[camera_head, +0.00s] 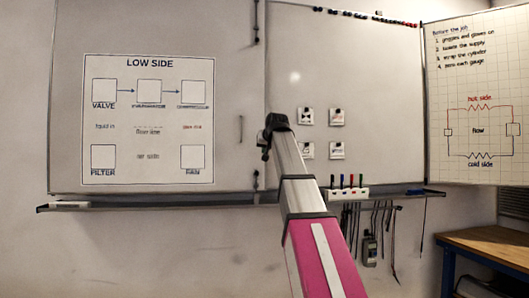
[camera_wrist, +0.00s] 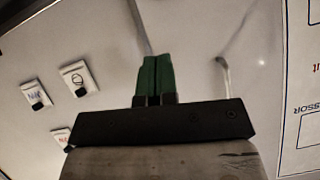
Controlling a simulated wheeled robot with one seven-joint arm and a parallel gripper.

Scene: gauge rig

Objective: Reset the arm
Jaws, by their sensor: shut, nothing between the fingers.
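My gripper (camera_wrist: 156,75) shows in the wrist view with its two green fingers pressed together, holding nothing. In the head view my arm reaches up from the bottom toward the whiteboard, and its far end is in front of the board's middle seam; the fingers are hard to make out there. Small white cards (camera_head: 336,117) with dark magnets are on the right whiteboard panel, just right of the arm's end. Some of these cards (camera_wrist: 80,78) also show at the left of the wrist view.
A LOW SIDE chart (camera_head: 148,130) is on the left panel. A tray ledge (camera_head: 400,191) runs under the boards, with a marker holder (camera_head: 347,193) and hanging cables below. A flipchart (camera_head: 480,100) is at right, above a wooden bench (camera_head: 490,245). The wall at lower left is clear.

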